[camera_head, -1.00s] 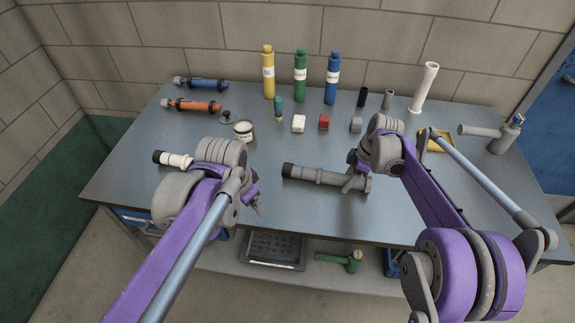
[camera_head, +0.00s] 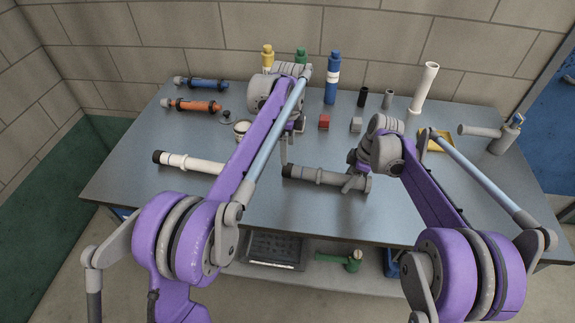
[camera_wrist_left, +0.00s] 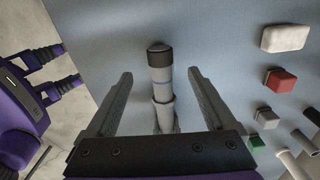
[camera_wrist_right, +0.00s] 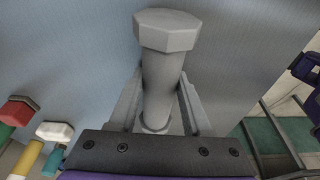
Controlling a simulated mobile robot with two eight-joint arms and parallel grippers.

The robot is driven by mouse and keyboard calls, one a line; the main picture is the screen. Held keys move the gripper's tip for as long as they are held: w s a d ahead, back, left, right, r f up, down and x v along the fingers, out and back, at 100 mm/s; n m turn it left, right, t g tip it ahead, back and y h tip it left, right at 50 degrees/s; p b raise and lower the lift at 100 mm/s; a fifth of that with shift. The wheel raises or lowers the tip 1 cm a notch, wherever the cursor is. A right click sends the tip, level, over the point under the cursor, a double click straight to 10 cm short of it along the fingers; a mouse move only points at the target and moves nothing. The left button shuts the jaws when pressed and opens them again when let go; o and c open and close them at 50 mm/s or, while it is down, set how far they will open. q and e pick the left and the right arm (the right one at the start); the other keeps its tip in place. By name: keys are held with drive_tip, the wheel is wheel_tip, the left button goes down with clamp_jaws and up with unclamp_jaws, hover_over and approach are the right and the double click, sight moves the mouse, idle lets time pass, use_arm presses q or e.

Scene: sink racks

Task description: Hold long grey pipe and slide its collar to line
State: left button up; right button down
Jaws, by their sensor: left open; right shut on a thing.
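The long grey pipe (camera_head: 334,179) lies on the table, its black-capped end to the left; the left wrist view shows this black cap (camera_wrist_left: 160,56). A thin blue line (camera_wrist_left: 161,82) rings the pipe below the cap, and the grey collar (camera_wrist_left: 163,99) sits apart from it, nearer the pipe's middle. My left gripper (camera_head: 287,158) is open over the capped end, one finger on each side of the pipe, neither seen touching. My right gripper (camera_head: 353,186) is shut on the pipe near its wide flanged end (camera_wrist_right: 168,30).
A white pipe (camera_head: 196,164) lies to the left, partly behind my left arm. Red (camera_head: 324,122) and grey (camera_head: 356,125) blocks stand behind the grey pipe. The table front (camera_head: 300,218) is clear.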

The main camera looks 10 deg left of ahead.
sight(297, 168)
use_arm(q)
wheel_tip(297, 168, down, 10)
drive_tip(key=shift+r, duration=0.1)
idle(0.4)
drive_tip(key=c, duration=1.2)
drive_tip(key=shift+d, duration=0.2)
drive_tip(key=shift+s+d, duration=0.1)
drive_tip(key=shift+d, duration=1.25)
drive_tip(key=o, duration=1.2)
drive_tip(key=shift+a, duration=0.15)
